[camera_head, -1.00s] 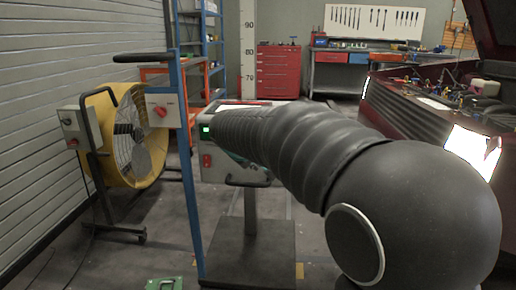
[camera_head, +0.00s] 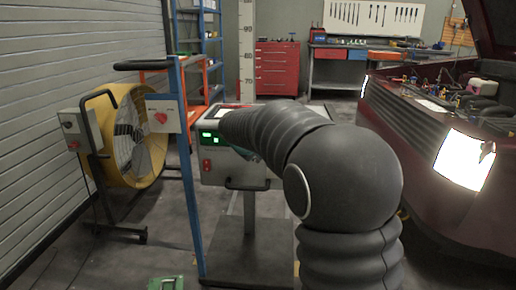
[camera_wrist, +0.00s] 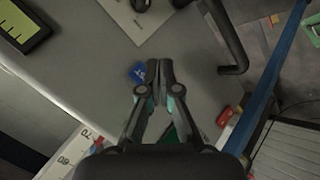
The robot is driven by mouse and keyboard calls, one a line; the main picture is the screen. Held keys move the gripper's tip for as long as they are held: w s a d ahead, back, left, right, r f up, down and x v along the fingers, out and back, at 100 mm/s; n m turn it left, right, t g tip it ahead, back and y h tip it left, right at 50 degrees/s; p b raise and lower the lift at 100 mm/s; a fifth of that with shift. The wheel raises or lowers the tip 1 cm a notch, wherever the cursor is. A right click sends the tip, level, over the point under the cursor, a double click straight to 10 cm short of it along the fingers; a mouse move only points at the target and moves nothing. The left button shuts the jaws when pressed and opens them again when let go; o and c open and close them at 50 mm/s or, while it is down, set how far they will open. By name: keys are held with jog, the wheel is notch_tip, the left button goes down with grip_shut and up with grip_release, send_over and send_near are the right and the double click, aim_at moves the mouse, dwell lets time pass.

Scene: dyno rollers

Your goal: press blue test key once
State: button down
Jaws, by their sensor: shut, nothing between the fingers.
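In the wrist view a small blue key (camera_wrist: 137,73) with a pale mark sits on the grey console top (camera_wrist: 85,45). My gripper (camera_wrist: 162,64) is shut and empty, its fingertips just right of the blue key in the picture. The left finger partly overlaps the key's edge; I cannot tell whether they touch. In the head view the console (camera_head: 222,170) stands on a post, with green lit displays on its front. My arm hides the blue key and most of the gripper there.
A black handle (camera_wrist: 229,40) and a red part (camera_wrist: 225,115) lie right of my gripper in the wrist view. A blue post (camera_head: 187,180) with a red-knobbed box stands left of the console. A yellow fan (camera_head: 98,125) is further left, a dark red car (camera_head: 415,125) at right.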

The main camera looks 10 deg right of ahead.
jog(key=shift+w+d, duration=0.2)
jog(key=shift+w, duration=0.25)
dwell(1.2)
jog(key=shift+w+d, duration=0.15)
jog(key=shift+w, duration=0.25)
jog(key=shift+w+d+p, duration=0.1)
jog(key=shift+w+p, duration=0.25)
dwell(0.7)
dwell(0.3)
jog(key=shift+s+a+b, duration=0.25)
jog(key=shift+s+b, duration=0.3)
jog(key=shift+s, duration=0.2)
